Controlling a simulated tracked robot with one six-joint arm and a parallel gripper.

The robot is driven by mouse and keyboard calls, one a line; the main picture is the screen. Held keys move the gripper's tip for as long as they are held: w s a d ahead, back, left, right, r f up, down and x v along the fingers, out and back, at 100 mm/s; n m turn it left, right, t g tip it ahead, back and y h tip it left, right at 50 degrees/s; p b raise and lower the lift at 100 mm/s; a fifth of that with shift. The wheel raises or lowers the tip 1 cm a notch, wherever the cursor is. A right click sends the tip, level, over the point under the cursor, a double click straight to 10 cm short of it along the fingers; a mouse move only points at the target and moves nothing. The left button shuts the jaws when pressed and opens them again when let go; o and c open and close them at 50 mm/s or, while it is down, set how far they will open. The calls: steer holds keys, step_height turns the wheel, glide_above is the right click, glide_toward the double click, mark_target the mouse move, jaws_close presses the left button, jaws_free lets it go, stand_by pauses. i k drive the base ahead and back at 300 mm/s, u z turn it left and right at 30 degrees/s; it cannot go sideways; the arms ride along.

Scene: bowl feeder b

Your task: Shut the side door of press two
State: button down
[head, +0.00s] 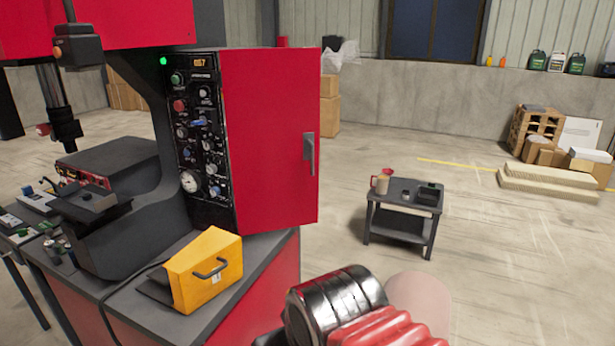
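The side door (265,140) is a tall red panel on the side of the press's control cabinet in the head view, with a grey vertical handle (309,153) near its right edge. Its lower right corner reaches past the edge of the press's base. I cannot tell from this one view how far the door stands from its frame. The press's black control panel (195,130) adjoins the door on the left. Part of my arm shows at the bottom middle, in front of the press's base and well below the handle. My gripper's fingers are not in view.
A yellow box with a handle (205,270) sits on the press's dark table top (225,315), below the door. A small dark cart (400,210) with cups stands to the right. Pallets and boxes (545,150) lie far right. The floor between is clear.

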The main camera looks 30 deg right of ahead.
mark_target(272, 95)
steer(key=z, duration=0.05)
steer(key=i, duration=1)
steer(key=u, duration=0.05)
